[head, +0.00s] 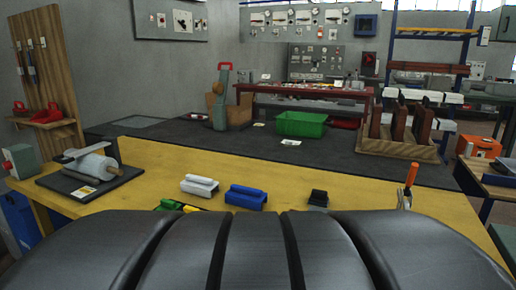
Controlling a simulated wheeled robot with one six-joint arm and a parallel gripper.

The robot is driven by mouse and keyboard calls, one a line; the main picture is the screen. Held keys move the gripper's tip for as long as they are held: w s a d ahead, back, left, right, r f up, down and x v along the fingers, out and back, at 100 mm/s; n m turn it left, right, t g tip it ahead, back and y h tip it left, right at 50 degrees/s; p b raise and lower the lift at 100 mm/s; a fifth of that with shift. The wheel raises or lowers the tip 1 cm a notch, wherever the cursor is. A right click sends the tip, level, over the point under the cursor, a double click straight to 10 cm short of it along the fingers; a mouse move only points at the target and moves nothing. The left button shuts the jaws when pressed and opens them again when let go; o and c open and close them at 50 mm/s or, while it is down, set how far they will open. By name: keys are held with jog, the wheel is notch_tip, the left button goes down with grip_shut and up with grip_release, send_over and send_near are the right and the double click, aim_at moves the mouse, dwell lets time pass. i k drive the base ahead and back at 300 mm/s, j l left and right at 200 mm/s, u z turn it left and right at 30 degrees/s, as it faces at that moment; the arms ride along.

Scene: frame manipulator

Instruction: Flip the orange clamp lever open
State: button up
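The orange clamp lever (411,175) stands nearly upright, leaning slightly right, at the right end of the yellow bench (300,185). Below its orange grip is a small grey metal clamp body (404,198). The clamp's lower end lies close to the dark rounded surface of what seems to be my own body, across the bottom of the head view. My gripper is not visible, so its opening and its place relative to the lever do not show.
A black block (318,198), a blue block (246,197) and a white block (200,186) sit along the bench, left of the clamp. A dark plate (82,187) with a grey cylinder is at far left. Behind are a green bin (301,124) and a wooden rack (400,150).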

aim_at(411, 176)
jog(key=z, duration=1.2)
jog(key=k+z, duration=0.1)
